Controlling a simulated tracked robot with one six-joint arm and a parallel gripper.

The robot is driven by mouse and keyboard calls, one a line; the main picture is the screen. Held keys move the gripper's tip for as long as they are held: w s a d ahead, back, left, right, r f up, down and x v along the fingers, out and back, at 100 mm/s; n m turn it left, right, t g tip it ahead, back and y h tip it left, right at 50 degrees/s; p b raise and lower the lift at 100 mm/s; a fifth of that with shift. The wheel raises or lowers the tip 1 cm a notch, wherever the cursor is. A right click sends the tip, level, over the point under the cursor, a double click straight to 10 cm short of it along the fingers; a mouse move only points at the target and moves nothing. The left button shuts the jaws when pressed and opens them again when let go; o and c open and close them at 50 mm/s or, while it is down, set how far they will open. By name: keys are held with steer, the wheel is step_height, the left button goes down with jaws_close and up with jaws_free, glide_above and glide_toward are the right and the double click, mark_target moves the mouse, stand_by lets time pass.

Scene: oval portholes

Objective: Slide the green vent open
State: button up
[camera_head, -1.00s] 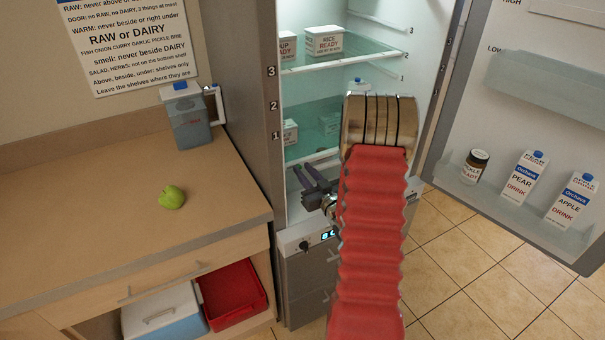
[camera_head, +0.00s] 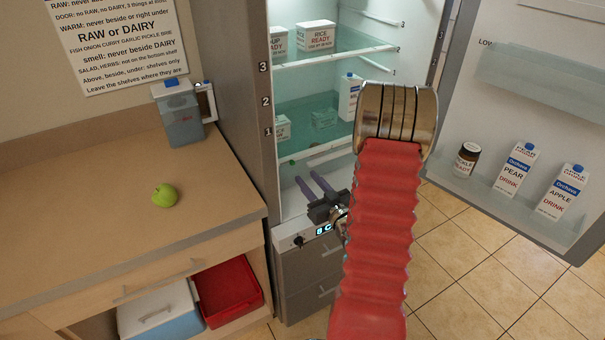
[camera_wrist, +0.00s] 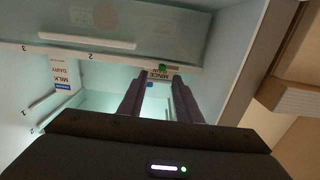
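A small green piece, which looks like the vent's tab, shows in the wrist view (camera_wrist: 162,67) at the edge of a clear shelf or drawer front. It also appears as a tiny green spot in the head view (camera_head: 292,162), inside the open fridge at its left side. My gripper (camera_head: 306,180) is at the fridge's lower opening, its purple fingers pointing inward below the green piece. In the wrist view my gripper (camera_wrist: 160,76) is open, with the green piece just beyond and between the fingertips. Contact cannot be told. Nothing is held.
A mince pack (camera_wrist: 160,75) shows behind the fingertips and a milk carton (camera_wrist: 62,76) to the left. The open fridge door (camera_head: 465,125) on the right holds a jar and drink cartons. A counter (camera_head: 120,215) with a green apple (camera_head: 164,195) stands left.

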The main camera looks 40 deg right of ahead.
steer(key=v, duration=0.6)
steer(key=shift+s, duration=0.25)
steer(key=shift+s, duration=0.15)
